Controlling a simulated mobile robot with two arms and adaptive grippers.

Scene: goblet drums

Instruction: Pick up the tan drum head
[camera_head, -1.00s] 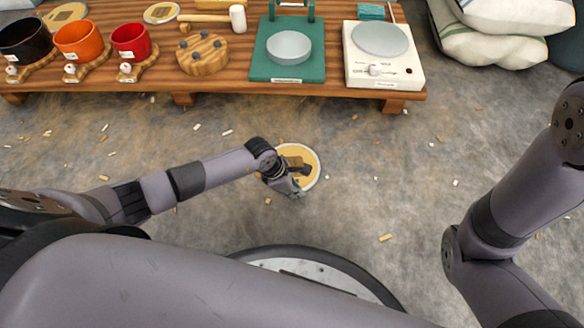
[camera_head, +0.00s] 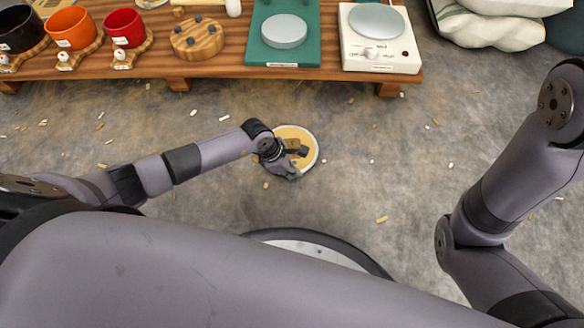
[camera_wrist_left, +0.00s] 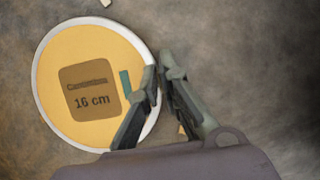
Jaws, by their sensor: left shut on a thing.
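The tan drum head (camera_head: 299,133) is a flat round disc with a pale rim, low over the floor below the bench in the head view. The left wrist view shows its tan face (camera_wrist_left: 90,48) with a brown label reading "16 cm". My left gripper (camera_head: 298,150) is at its edge, and its arm hides part of the disc. In the left wrist view the fingers (camera_wrist_left: 160,78) are shut on the right rim, one finger over the face. I cannot tell whether the disc touches the floor. My right arm shows at the right, but its gripper is out of view.
A wooden bench (camera_head: 225,72) at the back holds several drum bowls, a green stand (camera_head: 300,55), and a white device (camera_head: 360,58). Pale cushions (camera_head: 495,38) lie at the back right. Small chips are scattered on the otherwise clear floor.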

